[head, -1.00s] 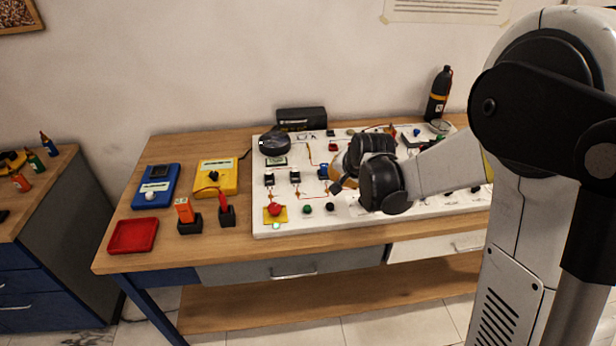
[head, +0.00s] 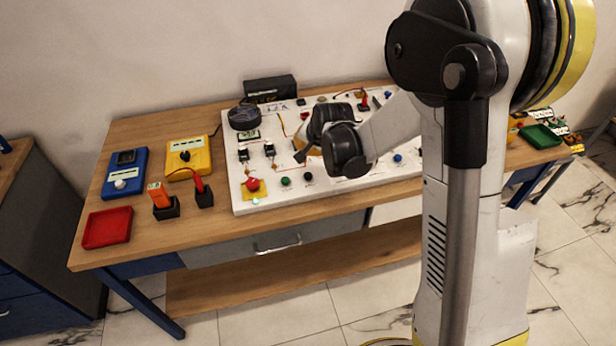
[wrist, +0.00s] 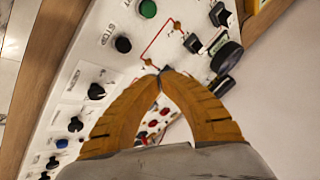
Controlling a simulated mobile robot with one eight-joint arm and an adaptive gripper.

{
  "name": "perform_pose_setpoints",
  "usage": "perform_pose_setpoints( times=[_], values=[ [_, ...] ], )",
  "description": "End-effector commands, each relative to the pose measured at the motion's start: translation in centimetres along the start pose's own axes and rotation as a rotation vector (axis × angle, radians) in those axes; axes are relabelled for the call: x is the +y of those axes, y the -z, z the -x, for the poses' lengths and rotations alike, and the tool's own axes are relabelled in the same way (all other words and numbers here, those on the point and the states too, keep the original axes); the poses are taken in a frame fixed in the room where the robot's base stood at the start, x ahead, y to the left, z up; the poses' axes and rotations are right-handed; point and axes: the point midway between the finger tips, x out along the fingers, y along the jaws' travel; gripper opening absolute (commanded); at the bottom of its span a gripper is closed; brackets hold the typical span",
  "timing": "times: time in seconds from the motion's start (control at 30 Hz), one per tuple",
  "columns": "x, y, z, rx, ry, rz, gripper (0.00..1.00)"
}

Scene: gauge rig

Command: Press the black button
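The black button (head: 308,177) sits near the front edge of the white panel, just right of a green button (head: 285,181). In the wrist view the black button (wrist: 123,44) is beside printed "STOP" lettering, with the green button (wrist: 148,9) above it. My gripper (head: 300,156) is over the panel, behind the black button in the head view. In the wrist view its yellow-brown fingers (wrist: 162,73) meet at the tips with nothing visible between them. The tips appear to the lower right of the black button and do not overlap it; their height above the panel is unclear.
The white panel (head: 240,205) carries switches, knobs and a red button on a yellow base (head: 253,186). A red tray (head: 107,228), blue meter (head: 124,174) and yellow meter (head: 188,158) stand to the left.

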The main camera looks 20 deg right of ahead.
Motion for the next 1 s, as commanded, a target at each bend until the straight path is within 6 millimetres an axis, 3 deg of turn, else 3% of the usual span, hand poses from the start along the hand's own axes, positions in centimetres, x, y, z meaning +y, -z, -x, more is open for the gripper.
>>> perform_pose_setpoints(
  times=[0.43,1.0],
  values=[
    [2.8,-2.8,-5.1,0.0,0.0,0.0,0.0],
    [2.9,-2.9,-5.4,0.0,0.0,0.0,0.0]
  ],
)
